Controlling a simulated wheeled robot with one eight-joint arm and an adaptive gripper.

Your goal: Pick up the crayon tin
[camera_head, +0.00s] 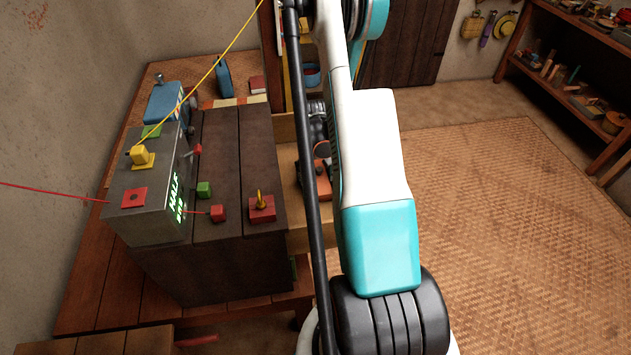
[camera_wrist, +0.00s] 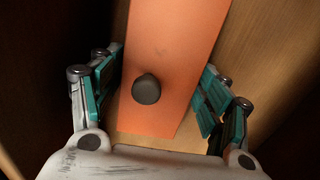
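An orange, flat-topped long box with a dark round knob (camera_wrist: 155,50), which looks like the crayon tin, lies in the wrist view on a pale wooden surface. My gripper (camera_wrist: 160,75) is open, with one teal-padded finger along each side of the orange box. The pads are close to its edges; I cannot tell whether they touch. Its far end runs out of the picture. In the head view an orange thing (camera_head: 323,178) shows in the open drawer (camera_head: 296,238), partly hidden by my arm.
The drawer sticks out from a dark wooden chest (camera_head: 225,150) on a wooden table. Wooden walls rise close around my gripper. The woven mat (camera_head: 510,220) at right is clear.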

